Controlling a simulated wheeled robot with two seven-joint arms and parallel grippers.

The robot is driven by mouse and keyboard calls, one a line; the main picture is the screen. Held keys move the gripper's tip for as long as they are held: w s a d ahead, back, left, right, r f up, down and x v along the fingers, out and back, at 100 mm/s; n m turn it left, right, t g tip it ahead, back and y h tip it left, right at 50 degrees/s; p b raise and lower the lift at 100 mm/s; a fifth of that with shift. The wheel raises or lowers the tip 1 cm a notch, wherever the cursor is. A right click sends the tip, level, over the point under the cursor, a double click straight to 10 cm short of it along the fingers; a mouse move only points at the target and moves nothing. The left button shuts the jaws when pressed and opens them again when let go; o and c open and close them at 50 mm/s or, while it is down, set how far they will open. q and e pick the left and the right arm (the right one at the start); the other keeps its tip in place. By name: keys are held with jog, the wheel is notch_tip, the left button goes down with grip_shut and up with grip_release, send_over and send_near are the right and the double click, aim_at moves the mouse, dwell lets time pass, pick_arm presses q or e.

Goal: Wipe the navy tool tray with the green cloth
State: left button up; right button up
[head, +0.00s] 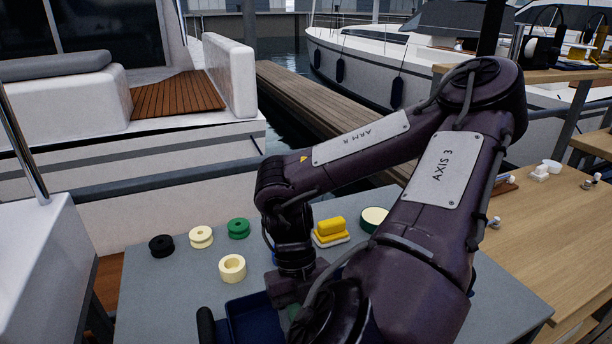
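The navy tool tray (245,308) lies on the grey table at the bottom of the head view, partly cut off by the frame edge and partly covered by my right arm. My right gripper (288,292) points down over the tray's right part. Its fingertips are hidden, so its opening does not show. A small dull green patch beside it may be the green cloth, but the arm hides most of it. My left gripper is not in view.
On the grey table (150,290) stand a black roll (161,246), cream rolls (232,268), a green roll (238,228), a yellow block (330,228) and a green-rimmed round container (373,217). A wooden bench (545,235) adjoins at right. The table's left front is clear.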

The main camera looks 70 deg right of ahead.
jog(key=shift+f+b, duration=0.4)
jog(key=shift+f, duration=0.25)
jog(key=shift+s+d+p, duration=0.2)
jog(key=shift+s+d, duration=0.7)
jog(key=shift+s, duration=0.2)
jog(key=shift+s+d+p, duration=0.15)
jog(key=shift+s+d, duration=0.7)
jog(key=shift+s, duration=0.25)
jog(key=shift+s+d+p, duration=0.25)
jog(key=shift+s+d, duration=0.6)
jog(key=shift+s, duration=0.25)
jog(key=shift+s+d+p, duration=0.2)
jog(key=shift+s+d, duration=0.65)
jog(key=shift+s, duration=0.25)
jog(key=s+d, duration=0.1)
jog(key=s, duration=0.1)
jog(key=s+d+p, duration=0.1)
jog(key=s+d, duration=0.1)
jog(key=shift+s+d, duration=0.25)
